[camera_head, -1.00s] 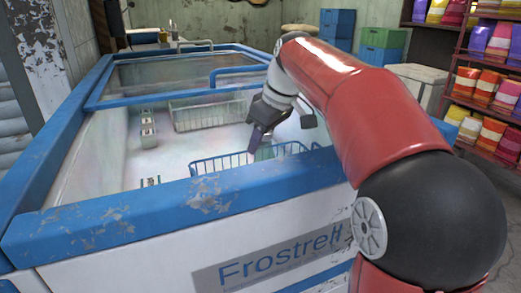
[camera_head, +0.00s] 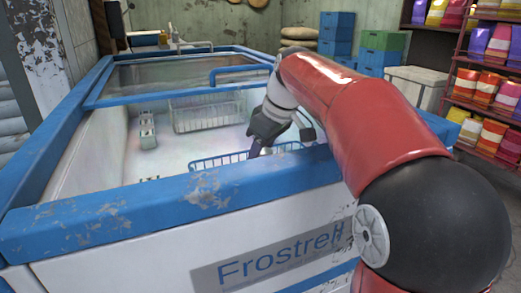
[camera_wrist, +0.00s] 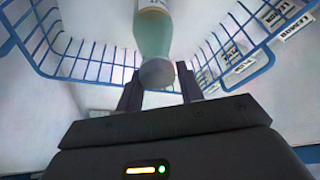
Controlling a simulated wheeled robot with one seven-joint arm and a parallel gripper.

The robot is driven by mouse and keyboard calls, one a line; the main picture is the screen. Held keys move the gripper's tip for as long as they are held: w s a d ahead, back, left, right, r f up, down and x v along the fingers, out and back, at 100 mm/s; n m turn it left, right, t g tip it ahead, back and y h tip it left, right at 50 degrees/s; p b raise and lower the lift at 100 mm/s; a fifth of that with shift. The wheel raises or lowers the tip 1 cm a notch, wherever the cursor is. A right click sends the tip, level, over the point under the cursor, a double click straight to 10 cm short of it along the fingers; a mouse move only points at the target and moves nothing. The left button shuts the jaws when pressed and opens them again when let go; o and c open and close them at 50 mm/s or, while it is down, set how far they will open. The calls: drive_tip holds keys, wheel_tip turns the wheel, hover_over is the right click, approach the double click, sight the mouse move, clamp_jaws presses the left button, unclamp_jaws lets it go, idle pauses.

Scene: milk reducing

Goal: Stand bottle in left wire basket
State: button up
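The bottle (camera_wrist: 153,35) is pale teal with a whitish label and a grey round end. It shows in the wrist view inside a blue wire basket (camera_wrist: 75,55). The grey end lies between the two fingers of my gripper (camera_wrist: 158,85), close to both. I cannot tell whether the fingers press on it. In the head view my gripper (camera_head: 256,148) reaches down into the near basket (camera_head: 207,161), behind the freezer's front edge. The bottle is hidden there.
The freezer's blue front rim (camera_head: 165,205) runs close below my arm. A white wire basket (camera_head: 205,113) stands farther back in the freezer. The freezer floor between is clear.

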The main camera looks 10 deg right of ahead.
drive_tip(key=shift+o, duration=1.4)
drive_tip(key=p+v, duration=0.3)
drive_tip(key=v, duration=1)
drive_tip(key=shift+w+a+r, duration=0.15)
drive_tip(key=shift+w+r, duration=0.05)
